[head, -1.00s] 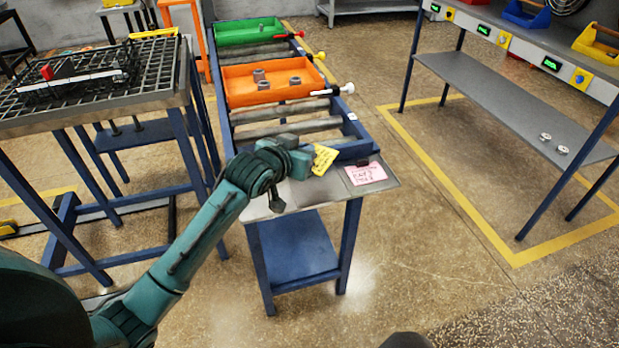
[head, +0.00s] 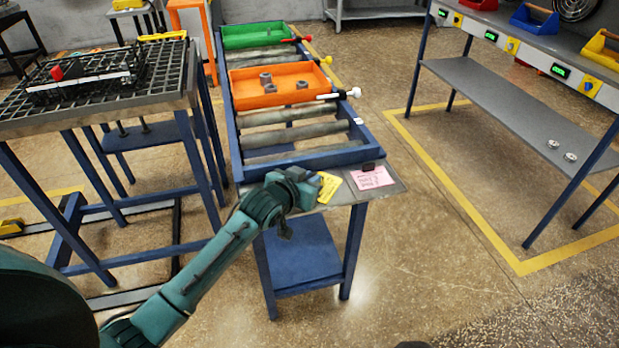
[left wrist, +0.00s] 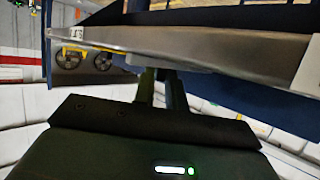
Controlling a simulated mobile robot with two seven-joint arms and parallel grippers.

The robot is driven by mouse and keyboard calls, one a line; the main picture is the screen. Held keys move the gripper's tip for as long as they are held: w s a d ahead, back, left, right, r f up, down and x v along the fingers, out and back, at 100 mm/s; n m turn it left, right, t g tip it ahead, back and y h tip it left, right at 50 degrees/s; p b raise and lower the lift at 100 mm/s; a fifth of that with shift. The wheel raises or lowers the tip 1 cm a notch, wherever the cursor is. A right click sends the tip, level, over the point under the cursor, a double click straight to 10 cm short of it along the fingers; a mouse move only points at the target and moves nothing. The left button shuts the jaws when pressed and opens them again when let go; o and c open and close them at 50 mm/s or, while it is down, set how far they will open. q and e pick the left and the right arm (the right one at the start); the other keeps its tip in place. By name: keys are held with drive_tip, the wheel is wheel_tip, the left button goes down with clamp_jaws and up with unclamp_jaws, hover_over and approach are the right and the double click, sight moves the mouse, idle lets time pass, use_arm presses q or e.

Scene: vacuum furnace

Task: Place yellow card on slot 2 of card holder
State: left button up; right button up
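The yellow card (head: 328,187) is tilted in my left gripper (head: 313,186), which is shut on it beside the metal shelf (head: 391,188) at the roller stand's near end. In the left wrist view, my left gripper's fingers (left wrist: 163,88) point toward the underside of a metal edge (left wrist: 215,46); I cannot make out the card there. A pink card (head: 372,178) sits on the shelf to the right, under a small dark clip (head: 369,166). I cannot make out a separate card holder or slot numbers. My right gripper is not in view.
The roller stand (head: 294,134) carries an orange tray (head: 250,99) with grey parts and a green tray (head: 240,41). Levers stick out on its right. A grid-topped table (head: 30,124) stands left, a workbench (head: 500,90) right. Floor between stand and workbench is clear.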

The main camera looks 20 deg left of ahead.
use_arm(q)
drive_tip(key=o, duration=0.3)
drive_tip(key=shift+o, duration=0.2)
drive_tip(key=shift+r, duration=0.25)
drive_tip(key=shift+s+a, duration=0.1)
drive_tip(key=shift+s, duration=0.3)
drive_tip(key=v, duration=1)
drive_tip(key=s+d+f+g, duration=0.1)
drive_tip(key=s+d+f, duration=0.2)
drive_tip(key=s+f, duration=0.5)
drive_tip(key=s+d+f+g, duration=0.1)
drive_tip(key=s+d+f, duration=0.2)
drive_tip(key=s+f, duration=0.5)
drive_tip(key=s, duration=0.2)
drive_tip(key=shift+s+m+g+h, duration=0.4)
drive_tip(key=shift+f, duration=0.1)
